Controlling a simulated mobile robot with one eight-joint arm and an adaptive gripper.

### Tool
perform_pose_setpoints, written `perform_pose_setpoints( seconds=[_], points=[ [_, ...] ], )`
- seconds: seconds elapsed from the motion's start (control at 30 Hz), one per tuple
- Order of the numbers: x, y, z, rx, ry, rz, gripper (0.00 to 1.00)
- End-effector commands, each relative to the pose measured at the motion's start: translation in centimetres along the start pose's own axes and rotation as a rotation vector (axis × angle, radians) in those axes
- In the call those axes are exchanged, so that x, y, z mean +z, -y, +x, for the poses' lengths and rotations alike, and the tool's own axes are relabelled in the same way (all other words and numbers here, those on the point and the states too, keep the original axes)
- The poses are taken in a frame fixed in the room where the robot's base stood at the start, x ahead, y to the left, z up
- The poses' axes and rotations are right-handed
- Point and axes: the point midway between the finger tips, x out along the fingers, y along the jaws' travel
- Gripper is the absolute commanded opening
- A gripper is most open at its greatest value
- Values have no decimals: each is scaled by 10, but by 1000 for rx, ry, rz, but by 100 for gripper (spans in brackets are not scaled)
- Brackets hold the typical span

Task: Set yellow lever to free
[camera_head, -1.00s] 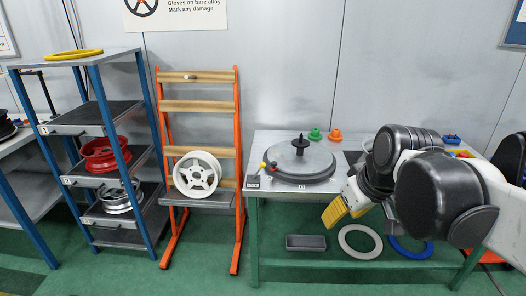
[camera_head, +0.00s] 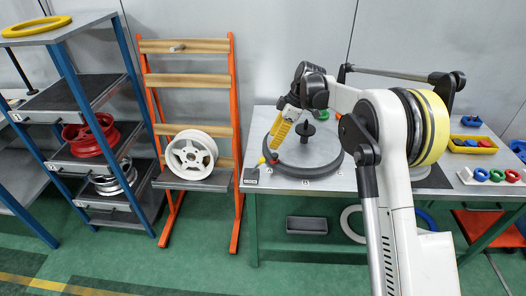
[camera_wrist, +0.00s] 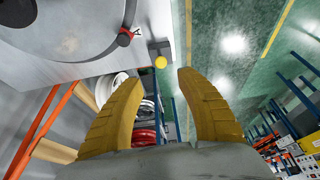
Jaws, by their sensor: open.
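The yellow lever shows as a yellow ball knob (camera_wrist: 160,62) on a dark mount at the table's corner in the wrist view. In the head view the yellow knob (camera_head: 262,160) is small, at the left edge of the round grey spindle plate (camera_head: 322,166). My gripper (camera_wrist: 157,78) has its two yellow fingers spread wide, with nothing between them. In the wrist view the knob lies just beyond and between the fingertips, apparently not touched. In the head view my gripper (camera_head: 281,128) points down above the plate's left part. The lever's exact setting is too small to tell.
A red-tipped clamp (camera_wrist: 126,35) sits on the plate's rim near the lever. A black spindle (camera_head: 307,131) stands upright on the plate. An orange rack (camera_head: 236,120) with a white wheel (camera_head: 191,153) stands left of the table.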

Motion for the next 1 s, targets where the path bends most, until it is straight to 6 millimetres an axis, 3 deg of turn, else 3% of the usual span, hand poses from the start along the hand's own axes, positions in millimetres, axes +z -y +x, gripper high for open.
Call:
perform_pose_setpoints(
  seconds=[0.3, 0.5, 0.67, 0.93, 0.97, 1.0],
  points=[
    [1, 0, 61, 2, 1, 0, 44],
    [1, 0, 91, 2, 1, 1, 44],
    [1, 0, 102, 2, 1, 2, 44],
    [0, 0, 102, 2, 1, 2, 44],
    [0, 0, 102, 2, 1, 2, 40],
    [0, 0, 102, 2, 1, 3, 28]
  ],
)
